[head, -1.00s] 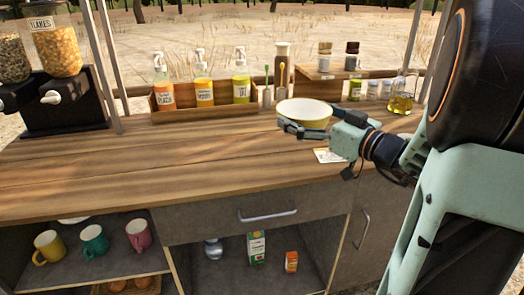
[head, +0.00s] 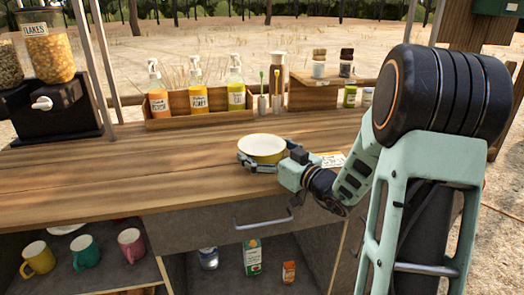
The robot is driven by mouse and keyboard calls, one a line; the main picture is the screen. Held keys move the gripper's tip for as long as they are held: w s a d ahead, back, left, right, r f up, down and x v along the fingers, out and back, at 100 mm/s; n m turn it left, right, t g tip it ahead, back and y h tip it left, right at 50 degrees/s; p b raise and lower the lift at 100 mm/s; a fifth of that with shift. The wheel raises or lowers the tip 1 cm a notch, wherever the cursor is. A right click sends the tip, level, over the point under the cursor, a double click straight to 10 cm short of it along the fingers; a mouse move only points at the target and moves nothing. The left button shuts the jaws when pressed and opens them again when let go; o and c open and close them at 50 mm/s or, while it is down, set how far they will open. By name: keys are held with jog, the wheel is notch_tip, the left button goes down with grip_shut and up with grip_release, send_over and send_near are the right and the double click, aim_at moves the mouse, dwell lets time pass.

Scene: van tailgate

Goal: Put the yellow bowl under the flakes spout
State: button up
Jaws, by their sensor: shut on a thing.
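The yellow bowl (head: 262,149), white inside, is upright over the middle right of the wooden counter in the head view. My gripper (head: 258,166) is shut on its near side. I cannot tell whether the bowl touches the counter or is just above it. The flakes dispenser (head: 48,55), a clear jar labelled FLAKES, stands at the far left on a black base. Its spout with a white knob (head: 42,103) faces the counter. The space below the spout looks empty.
A card (head: 330,159) lies right of my gripper. The counter's left half (head: 110,175) is clear.

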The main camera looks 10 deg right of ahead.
jog(key=shift+f+b, duration=0.1)
jog(key=shift+b, duration=0.2)
jog(key=o, duration=0.8)
